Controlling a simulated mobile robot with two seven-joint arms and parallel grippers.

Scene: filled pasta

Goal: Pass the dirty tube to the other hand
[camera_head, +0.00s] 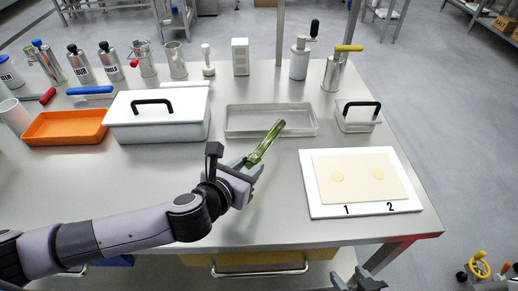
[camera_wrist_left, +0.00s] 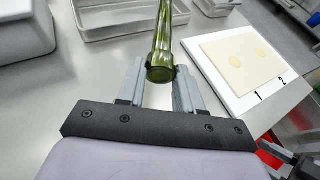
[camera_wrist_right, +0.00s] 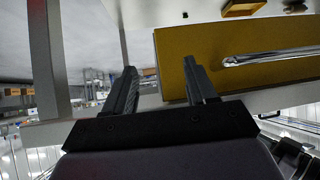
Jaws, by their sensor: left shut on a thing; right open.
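The dirty tube (camera_head: 266,142) is a green, see-through tube held tilted over the middle of the table. My left gripper (camera_head: 250,166) is shut on its near end. In the left wrist view the tube (camera_wrist_left: 163,45) stands out between the fingers of the left gripper (camera_wrist_left: 162,85), pointing away. My right gripper (camera_head: 362,280) is at the bottom edge of the head view, low beside the table's front right. In the right wrist view the right gripper (camera_wrist_right: 160,85) is open and empty, facing the yellow drawer front below the tabletop.
A white board (camera_head: 312,196) with a dough sheet and two filling spots lies at the right. A clear tray (camera_head: 230,122), a white lidded box (camera_head: 158,130) and an orange tray (camera_head: 60,130) stand behind. The table's front edge (camera_head: 330,240) and yellow drawer (camera_wrist_right: 215,55) are near my right gripper.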

